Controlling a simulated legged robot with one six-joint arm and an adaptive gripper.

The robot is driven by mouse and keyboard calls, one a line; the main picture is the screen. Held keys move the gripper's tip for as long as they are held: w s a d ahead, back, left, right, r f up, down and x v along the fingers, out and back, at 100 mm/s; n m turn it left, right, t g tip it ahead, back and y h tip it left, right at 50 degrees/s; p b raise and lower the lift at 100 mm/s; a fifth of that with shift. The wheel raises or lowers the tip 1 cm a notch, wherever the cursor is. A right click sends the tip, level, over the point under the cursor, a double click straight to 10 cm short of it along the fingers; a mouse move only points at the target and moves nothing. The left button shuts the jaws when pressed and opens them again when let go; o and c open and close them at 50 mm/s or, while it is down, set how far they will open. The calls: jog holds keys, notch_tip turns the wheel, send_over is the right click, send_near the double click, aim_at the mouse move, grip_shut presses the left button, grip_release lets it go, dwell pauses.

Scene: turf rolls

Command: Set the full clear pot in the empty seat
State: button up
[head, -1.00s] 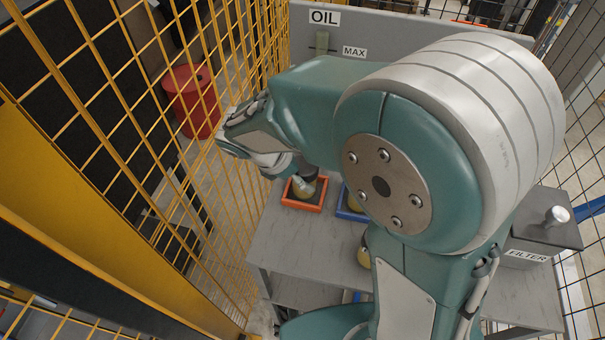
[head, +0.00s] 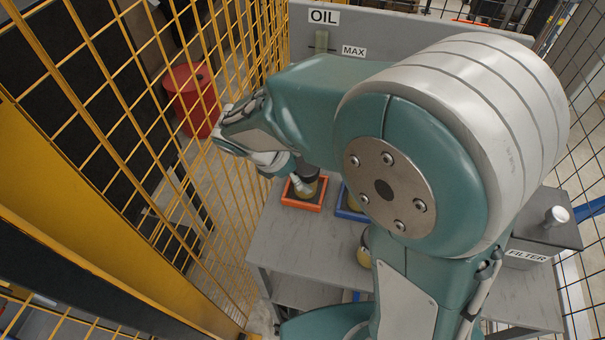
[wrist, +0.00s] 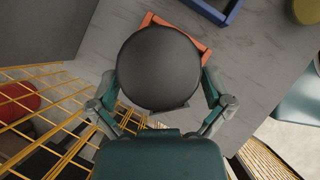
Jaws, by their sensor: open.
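Another yellowish pot (head: 363,257) stands nearer, also partly hidden. I see no clearly empty seat.
A grey panel with OIL and MAX labels (head: 420,31) rises behind the bench (head: 300,240). A yellow mesh fence (head: 215,180) runs close on the left, with a red bin (head: 190,98) beyond it. A box labelled FILTER (head: 540,235) stands at right.

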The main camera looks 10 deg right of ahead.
jog(key=v, duration=1.1)
jog(key=s+d+r+m+t+y, duration=0.2)
jog(key=s+d+m, duration=0.3)
jog(key=d+m, duration=0.3)
jog(key=s+d+r+m+t+y, duration=0.1)
jog(key=s+d+m+y, duration=0.3)
jog(key=d+m, duration=0.5)
jog(key=s+m+t, duration=0.1)
jog(key=s+m, duration=0.1)
jog(key=m, duration=0.1)
jog(key=shift+s+d+r+m, duration=0.15)
jog(key=shift+s+r+m, duration=0.05)
jog(key=shift+r+m, duration=0.15)
jog(key=shift+d, duration=0.1)
